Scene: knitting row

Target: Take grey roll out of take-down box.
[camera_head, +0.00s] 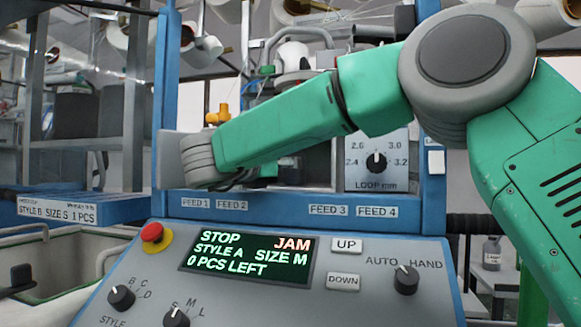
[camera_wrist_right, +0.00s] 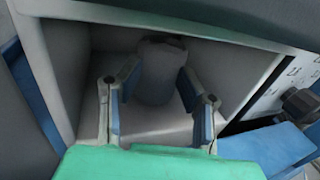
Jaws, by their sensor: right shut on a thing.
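In the right wrist view a grey roll (camera_wrist_right: 161,62) stands inside the pale take-down box (camera_wrist_right: 236,62), near its back wall. My right gripper (camera_wrist_right: 158,88) reaches into the box with its blue-padded fingers on either side of the roll, shut on it. In the head view my right arm crosses from the right, and my right gripper's grey wrist end is at the machine's left post. Its fingertips, the roll and the inside of the box are hidden there. My left gripper is not in view.
The control panel (camera_head: 340,235) reads STOP and JAM, with a red button (camera_head: 152,232) and knobs. The blue frame post (camera_head: 432,180) stands right of the opening. The loop dial plate (camera_head: 376,160) sits behind my forearm. A pale bin (camera_head: 75,250) is at lower left.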

